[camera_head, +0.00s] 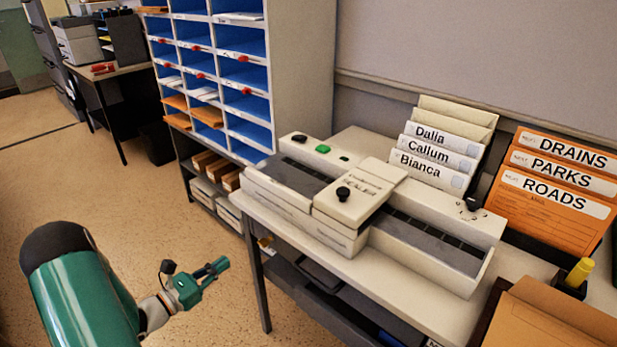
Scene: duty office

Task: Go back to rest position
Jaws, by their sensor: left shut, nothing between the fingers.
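My left gripper (218,268) shows in the head view at the lower left, at the end of my green left arm. It is shut and empty. It hangs over the open floor, to the left of the front edge of the table (384,283), and touches nothing. My right gripper is not in view.
A sealing machine (345,205) stands on the table. Behind it are name folders (437,157) and orange folders (555,205); a brown envelope (550,318) lies at the lower right. A blue pigeonhole rack (300,60) stands behind. The floor (80,190) at left is clear.

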